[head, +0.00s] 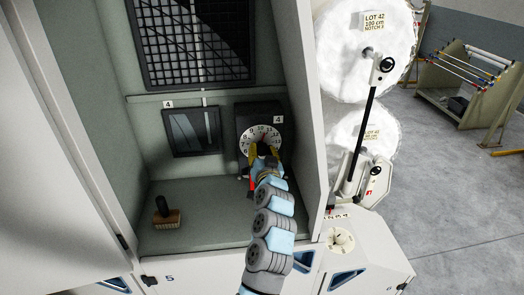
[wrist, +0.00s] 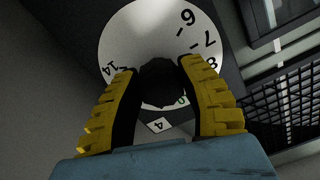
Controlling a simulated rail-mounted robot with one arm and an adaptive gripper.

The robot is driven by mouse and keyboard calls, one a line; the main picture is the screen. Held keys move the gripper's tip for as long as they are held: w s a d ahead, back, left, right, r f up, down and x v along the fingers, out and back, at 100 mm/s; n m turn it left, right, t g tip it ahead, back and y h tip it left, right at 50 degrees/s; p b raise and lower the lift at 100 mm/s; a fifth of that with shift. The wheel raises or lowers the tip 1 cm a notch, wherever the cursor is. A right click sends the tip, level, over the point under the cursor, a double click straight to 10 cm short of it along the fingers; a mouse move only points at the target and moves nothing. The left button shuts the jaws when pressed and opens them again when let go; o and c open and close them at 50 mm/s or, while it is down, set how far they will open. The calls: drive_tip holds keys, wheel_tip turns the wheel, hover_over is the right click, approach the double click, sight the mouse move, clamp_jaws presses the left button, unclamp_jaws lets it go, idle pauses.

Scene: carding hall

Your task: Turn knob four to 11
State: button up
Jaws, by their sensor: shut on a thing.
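Knob four is a black knob (wrist: 160,84) at the middle of a white numbered dial (wrist: 140,35). The dial (head: 251,138) is on a dark box (head: 246,112) on the cabinet's back wall, beside a tag marked 4 (head: 278,119). My gripper (wrist: 160,68) has its yellow fingers on either side of the knob, shut on it; in the head view my gripper (head: 264,151) covers the dial's lower part. In the wrist view, 6, 7, 8 and 14 show, and a green mark is partly hidden. I cannot tell where the knob points.
A dark framed panel (head: 192,131) with its own 4 tag is left of the dial. A mesh grille (head: 195,40) is above. A wooden-based brush (head: 166,214) stands on the shelf at left. The cabinet's right wall (head: 301,110) is close beside my arm.

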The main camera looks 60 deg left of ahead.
drive_tip(key=shift+f+m, duration=0.2)
drive_tip(key=shift+m, duration=0.9)
drive_tip(key=o, duration=1.2)
drive_tip(key=shift+r, duration=0.1)
drive_tip(key=shift+s+d, duration=0.25)
drive_tip(key=shift+d, duration=0.35)
drive_tip(key=shift+v, duration=5.35)
drive_tip(key=shift+a, duration=0.1)
